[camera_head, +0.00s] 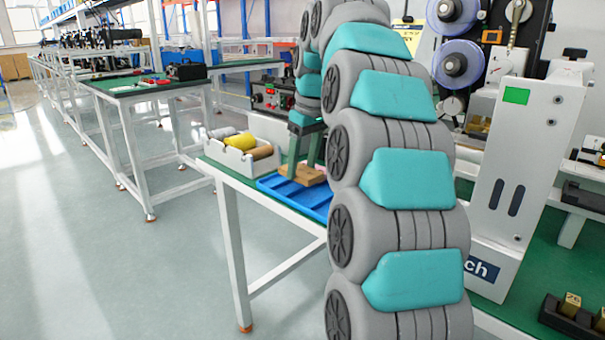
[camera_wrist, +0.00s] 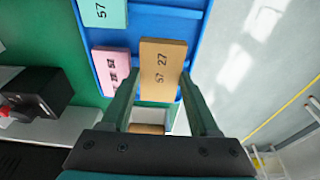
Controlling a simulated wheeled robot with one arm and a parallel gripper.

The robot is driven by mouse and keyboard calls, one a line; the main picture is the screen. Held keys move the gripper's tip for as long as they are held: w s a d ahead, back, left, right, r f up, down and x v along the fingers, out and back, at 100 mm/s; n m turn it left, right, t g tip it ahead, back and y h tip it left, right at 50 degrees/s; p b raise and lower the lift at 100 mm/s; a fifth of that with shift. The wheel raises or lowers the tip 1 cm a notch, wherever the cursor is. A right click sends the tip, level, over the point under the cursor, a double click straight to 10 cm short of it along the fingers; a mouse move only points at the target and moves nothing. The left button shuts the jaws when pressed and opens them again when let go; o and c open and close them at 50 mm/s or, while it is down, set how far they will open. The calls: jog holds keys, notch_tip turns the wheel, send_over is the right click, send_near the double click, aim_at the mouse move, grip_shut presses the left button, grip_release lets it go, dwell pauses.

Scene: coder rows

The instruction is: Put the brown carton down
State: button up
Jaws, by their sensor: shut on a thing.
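The brown carton (camera_wrist: 163,68), marked "57 27", is between the fingers of my gripper (camera_wrist: 160,78) in the wrist view. My gripper is shut on it. In the head view the carton (camera_head: 303,173) shows under my gripper (camera_head: 304,150), over the blue tray (camera_head: 290,194). The tray also shows in the wrist view (camera_wrist: 196,42). I cannot tell whether the carton touches the tray floor. A pink carton (camera_wrist: 110,72) and a teal carton (camera_wrist: 112,14) lie in the tray, left of the brown one in the wrist view. My arm hides part of the tray in the head view.
A white bin (camera_head: 233,160) with yellow and brown rolls stands beside the tray on the green-topped table (camera_head: 222,176). A white machine (camera_head: 522,170) stands to the right. Black equipment (camera_wrist: 36,94) is left of the tray in the wrist view. The floor at left is clear.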

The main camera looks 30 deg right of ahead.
jog(key=shift+s+x, duration=0.1)
jog(key=shift+x, duration=0.5)
jog(key=shift+s+x, duration=0.15)
jog(key=shift+x, duration=0.45)
jog(key=shift+f, duration=0.2)
jog(key=o, duration=0.6)
jog(key=shift+o, duration=0.2)
jog(key=shift+d, duration=0.1)
